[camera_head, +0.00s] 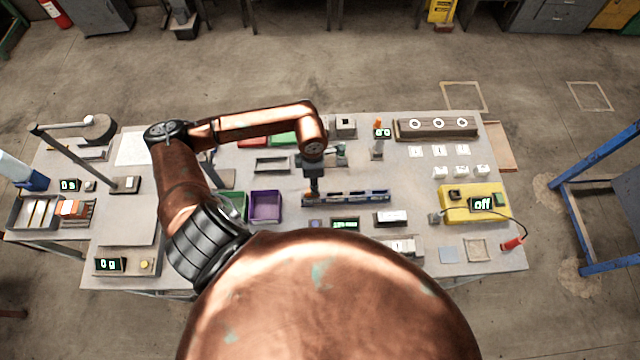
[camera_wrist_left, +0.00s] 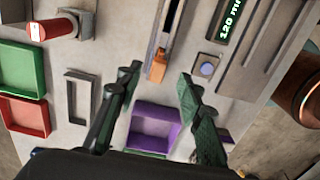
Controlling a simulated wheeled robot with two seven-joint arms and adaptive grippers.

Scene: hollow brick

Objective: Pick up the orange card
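An orange, card-like piece (camera_head: 71,208) shows in a slotted rack at the far left of the table, beside paler pieces. It is small, and I cannot be sure that it is the orange card. My left gripper (camera_head: 328,170) is over the middle of the table, far to the right of that rack. In the left wrist view its two fingers (camera_wrist_left: 160,78) are spread apart with nothing between them. An orange block (camera_wrist_left: 158,66) at the end of a rail shows near the fingertips, below them. My right gripper is not in view.
A purple tray (camera_head: 265,206) and a slotted rail (camera_head: 346,197) lie near the left gripper. A yellow box (camera_head: 471,203) with a cable stands at the right. A post with a horizontal arm (camera_head: 78,155) rises behind the slotted rack. A flat grey panel (camera_head: 127,232) lies right of it.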

